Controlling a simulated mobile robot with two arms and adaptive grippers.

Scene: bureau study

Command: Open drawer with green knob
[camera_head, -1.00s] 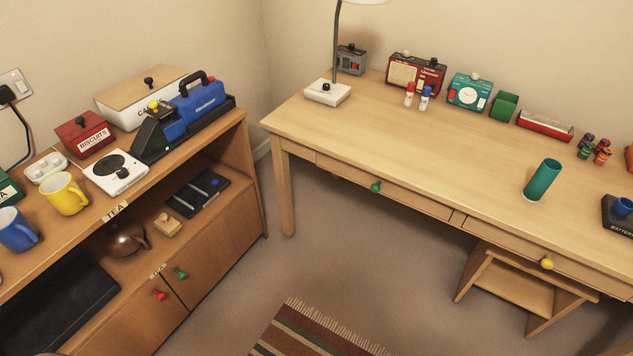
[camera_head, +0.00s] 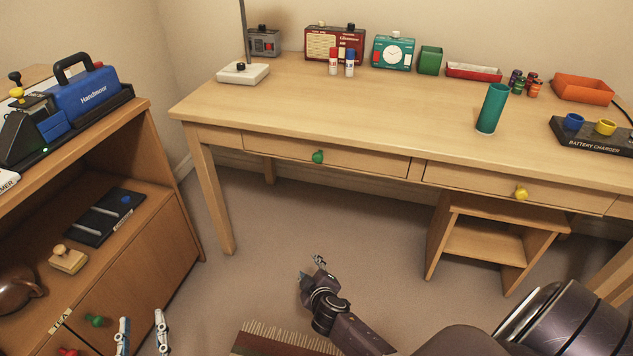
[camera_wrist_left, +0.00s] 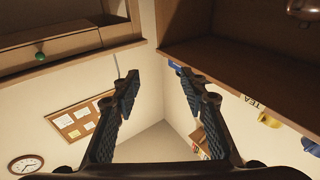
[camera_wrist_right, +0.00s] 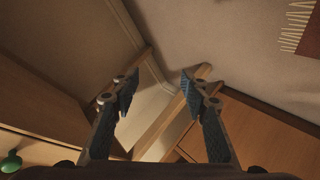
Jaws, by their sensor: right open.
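The desk drawer with the green knob (camera_head: 318,157) is shut, left of centre in the head view. A green knob (camera_wrist_left: 40,56) on a drawer front shows at the upper left of the left wrist view, and one (camera_wrist_right: 11,162) shows at the lower left edge of the right wrist view. My right gripper (camera_head: 311,268) is open and empty, below and in front of the drawer. My left gripper (camera_head: 142,328) is open and empty, near the cupboard at the lower left. Neither gripper touches a knob.
A second desk drawer has a yellow knob (camera_head: 521,193). A small wooden stand (camera_head: 486,242) is under it. The cupboard (camera_head: 146,250) on the left has green (camera_head: 96,320) and red (camera_head: 68,351) knobs. Floor before the green-knobbed drawer is open.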

